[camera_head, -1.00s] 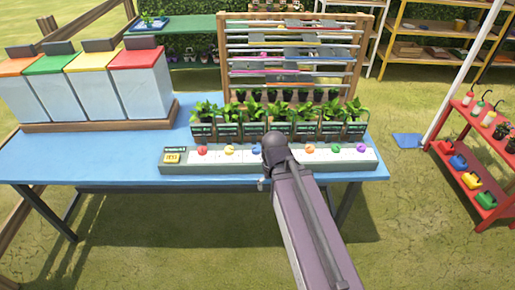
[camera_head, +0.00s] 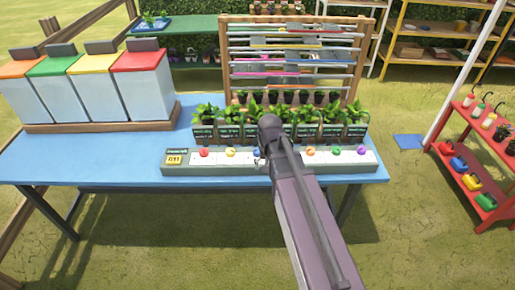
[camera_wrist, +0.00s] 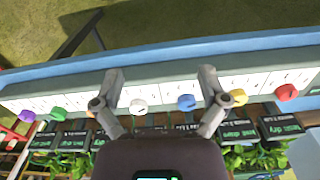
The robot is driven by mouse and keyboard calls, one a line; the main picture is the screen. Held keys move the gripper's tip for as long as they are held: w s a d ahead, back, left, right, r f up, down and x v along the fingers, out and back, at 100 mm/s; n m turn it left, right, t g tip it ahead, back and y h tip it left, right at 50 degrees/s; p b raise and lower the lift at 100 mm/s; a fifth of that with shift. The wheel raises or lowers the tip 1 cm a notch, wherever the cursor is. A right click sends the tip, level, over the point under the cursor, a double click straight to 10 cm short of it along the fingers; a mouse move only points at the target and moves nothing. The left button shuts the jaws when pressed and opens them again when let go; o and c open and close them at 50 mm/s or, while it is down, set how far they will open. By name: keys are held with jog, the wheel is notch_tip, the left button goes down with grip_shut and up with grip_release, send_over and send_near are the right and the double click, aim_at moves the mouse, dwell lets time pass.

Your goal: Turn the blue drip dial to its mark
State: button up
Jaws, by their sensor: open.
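The blue dial (camera_wrist: 186,102) sits in a row of coloured dials on a long white-topped panel. In the wrist view it lies between my fingers, much closer to the right one. In the head view it peeks out just left of my arm's end, mostly hidden. My gripper (camera_wrist: 162,78) is open, its fingers spread over the panel, with the white dial (camera_wrist: 138,106) also between them near the left finger. I cannot tell whether a finger touches a dial. The blue dial's mark is too small to make out.
The red dial (camera_wrist: 287,92) and yellow dial (camera_wrist: 238,97) are right of blue in the wrist view; the orange dial (camera_wrist: 84,108), green dial (camera_wrist: 57,100) and purple dial (camera_wrist: 27,115) are left. Labelled plant boxes (camera_head: 205,133) stand behind the panel. A yellow display (camera_head: 174,161) is at its left end.

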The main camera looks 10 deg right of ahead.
aim_at(257, 150)
jog(key=w+r+m+p, duration=0.2)
jog(key=w+m, duration=0.2)
jog(key=w, duration=0.5)
jog(key=w+r+m+p, duration=0.1)
jog(key=w+r+m, duration=0.1)
jog(key=w, duration=0.7)
jog(key=shift+w+r+m+p, duration=0.2)
jog(key=shift+w+m+p, duration=0.2)
jog(key=shift+m, duration=0.5)
jog(key=shift+f, duration=0.2)
notch_tip(257, 150, down, 13)
jog(key=b, duration=1.4)
jog(key=shift+f, duration=0.2)
jog(key=shift+a, duration=0.1)
jog(key=c, duration=1.1)
